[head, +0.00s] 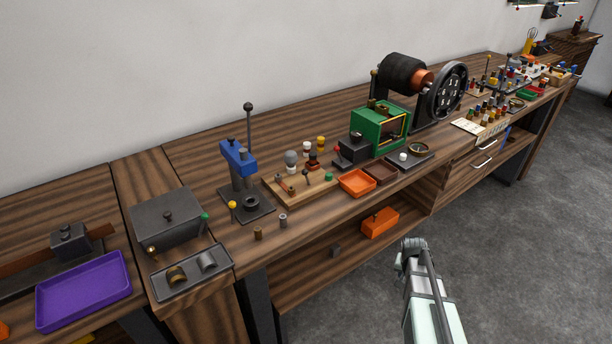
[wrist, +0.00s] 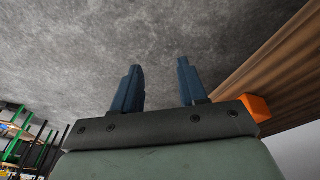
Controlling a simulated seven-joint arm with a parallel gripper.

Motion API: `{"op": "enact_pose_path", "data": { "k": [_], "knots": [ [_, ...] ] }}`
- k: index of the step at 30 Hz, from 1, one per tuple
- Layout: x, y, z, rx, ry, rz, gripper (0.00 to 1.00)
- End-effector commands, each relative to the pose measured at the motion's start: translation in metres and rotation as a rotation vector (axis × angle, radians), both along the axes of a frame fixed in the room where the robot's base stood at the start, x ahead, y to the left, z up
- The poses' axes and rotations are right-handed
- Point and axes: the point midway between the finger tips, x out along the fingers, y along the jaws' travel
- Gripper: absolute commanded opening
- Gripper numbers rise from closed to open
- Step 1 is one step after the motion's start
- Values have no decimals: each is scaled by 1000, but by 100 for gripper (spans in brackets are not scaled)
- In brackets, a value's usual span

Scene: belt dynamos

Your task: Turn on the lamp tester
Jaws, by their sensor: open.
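What appears to be the lamp tester, a light wooden board (head: 272,189), lies on the bench in the middle of the head view. A grey round bulb (head: 291,157) stands at its back, and small posts and what looks like a lever sit on it. The lever's position is too small to tell. My gripper (wrist: 159,65) shows in the wrist view with its two dark blue fingers apart and nothing between them. Grey floor lies beyond the fingers. In the head view my arm is in front of the bench, apart from the board; the fingers are not clear there.
A blue press (head: 238,158) stands left of the board. An orange tray (head: 357,182) and a green box (head: 372,132) stand to its right. An orange bin (head: 380,222) sits on the lower shelf. Open floor (head: 520,240) lies in front of the bench.

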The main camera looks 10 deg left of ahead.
Motion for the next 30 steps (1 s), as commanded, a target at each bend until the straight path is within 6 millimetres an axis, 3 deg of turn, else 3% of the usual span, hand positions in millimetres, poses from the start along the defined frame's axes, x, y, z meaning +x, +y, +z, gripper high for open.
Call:
{"op": "enact_pose_path", "data": {
  "k": [1, 3, 8, 15, 25, 30],
  "knots": [
    [21, -4, 16, -5, -38, -10, 42],
    [43, -9, 39, -13, -90, -27, 42],
    [92, -21, 93, -29, -204, -63, 42],
    [155, -39, 187, -47, -378, -115, 42],
    [212, -55, 311, -53, -577, -181, 42],
    [225, -34, 355, -11, -610, -228, 42]
  ]
}}
